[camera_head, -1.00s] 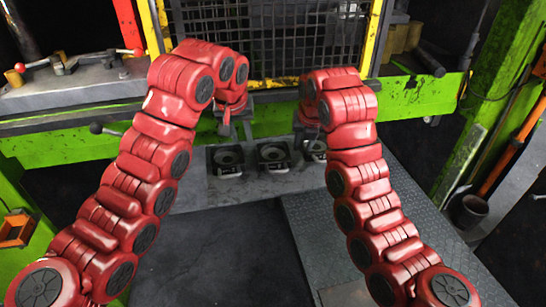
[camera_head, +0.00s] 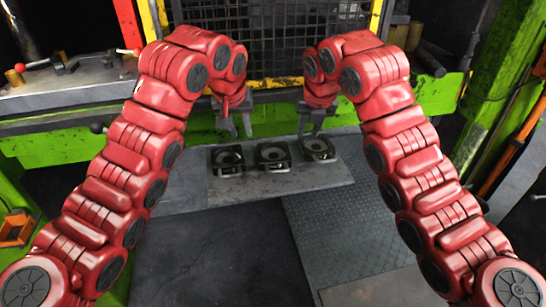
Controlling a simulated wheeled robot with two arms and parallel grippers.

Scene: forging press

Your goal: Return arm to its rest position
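My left arm (camera_head: 130,160) reaches in from the left and bends down at its far end. Its gripper (camera_head: 235,130) hangs in front of the green press beam, with two grey fingers apart and nothing seen between them. My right arm (camera_head: 405,150) reaches in from the right in a near mirror pose. Its gripper (camera_head: 312,130) points down with its fingers apart, partly hidden by the wrist, and looks empty.
The blocks sit on a grey plate (camera_head: 180,190) below the green press beam (camera_head: 60,145). A black mesh guard (camera_head: 280,40) stands behind the grippers. Red-knobbed levers (camera_head: 60,62) are at left. A green post (camera_head: 500,90) stands at right. The floor between my arms is clear.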

